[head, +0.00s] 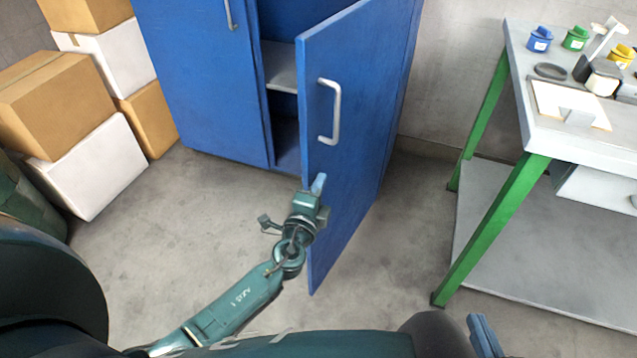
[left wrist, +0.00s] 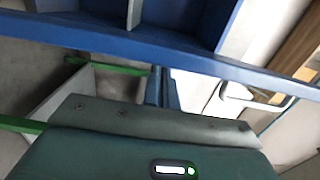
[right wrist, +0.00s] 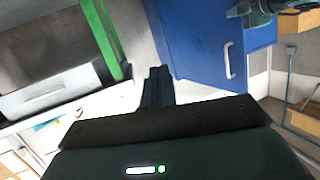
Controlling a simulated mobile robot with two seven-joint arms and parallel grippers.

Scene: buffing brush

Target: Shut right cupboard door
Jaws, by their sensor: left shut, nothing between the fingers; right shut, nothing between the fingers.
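The blue cupboard (head: 205,85) stands ahead with its right door (head: 350,120) swung wide open towards me. The door's outer face and pale handle (head: 331,110) face right, and they also show in the right wrist view (right wrist: 205,40). My left gripper (head: 319,184) is shut and empty, by the door's near free edge, overlapping its lower half in the head view. In the left wrist view its fingers (left wrist: 161,75) reach a blue door edge (left wrist: 110,42); I cannot tell whether they touch. My right gripper (head: 484,335) is shut and empty, low at the right, apart from the door.
A workbench (head: 533,115) with green legs and small coloured containers stands right of the door. Cardboard and white boxes (head: 60,95) are stacked left of the cupboard. The cupboard's left door (head: 195,70) looks shut. Floor (head: 170,240) is clear before the cupboard.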

